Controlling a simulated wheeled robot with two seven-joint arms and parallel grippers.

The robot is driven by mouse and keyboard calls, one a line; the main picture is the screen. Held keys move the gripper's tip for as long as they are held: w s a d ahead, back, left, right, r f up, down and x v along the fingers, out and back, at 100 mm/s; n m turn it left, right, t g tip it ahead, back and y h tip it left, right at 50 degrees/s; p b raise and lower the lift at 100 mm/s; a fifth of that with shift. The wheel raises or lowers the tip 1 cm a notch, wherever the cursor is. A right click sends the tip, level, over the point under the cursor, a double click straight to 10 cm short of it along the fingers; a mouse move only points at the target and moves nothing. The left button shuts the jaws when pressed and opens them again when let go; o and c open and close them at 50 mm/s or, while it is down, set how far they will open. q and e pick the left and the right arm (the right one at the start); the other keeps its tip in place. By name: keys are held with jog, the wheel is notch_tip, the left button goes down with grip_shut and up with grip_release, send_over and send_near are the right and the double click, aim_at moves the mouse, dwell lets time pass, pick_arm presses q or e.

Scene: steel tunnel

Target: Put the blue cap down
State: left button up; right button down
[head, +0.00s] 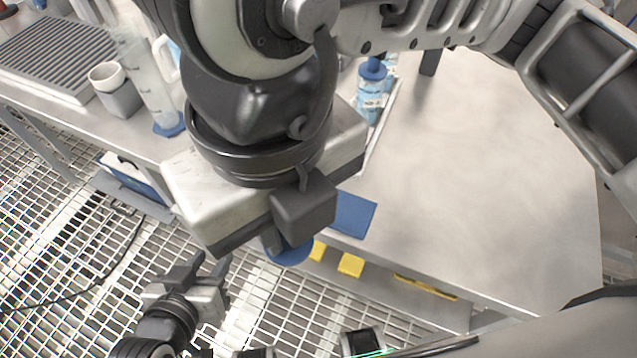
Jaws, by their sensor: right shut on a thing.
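My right gripper (275,238) fills the middle of the head view, pointing down near the table's front edge. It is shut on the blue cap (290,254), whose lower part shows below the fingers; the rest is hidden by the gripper. A blue mat (354,215) lies at the table's front edge, just right of the gripper and partly covered by it. My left gripper (211,266) is at the lower left over the grated floor. Its two fingers are apart with nothing seen between them.
The steel table (470,170) is clear on the right. A blue-topped bottle (370,92) stands behind my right arm. A measuring cylinder (150,85), a white cup (108,77) and a ribbed tray (55,50) stand at left. Yellow items (350,265) show below the table edge.

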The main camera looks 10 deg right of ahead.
jog(key=shift+s+a+m, duration=0.15)
jog(key=shift+s+m, duration=0.35)
jog(key=shift+m, duration=0.3)
jog(key=shift+f, duration=0.1)
jog(key=w+d+f, duration=0.4)
jog(key=w+d, duration=0.2)
jog(key=w, duration=0.1)
send_near(345, 210)
jog(key=shift+s+a+f+m, duration=0.2)
jog(key=shift+s+a+m, duration=0.15)
jog(key=shift+s, duration=0.2)
jog(key=shift+w+d+f, duration=0.25)
jog(key=shift+w+f, duration=0.1)
jog(key=shift+f, duration=0.15)
jog(key=f, duration=0.3)
jog(key=shift+w+d+f, duration=0.1)
jog(key=shift+w+d, duration=0.1)
jog(key=shift+f, duration=0.3)
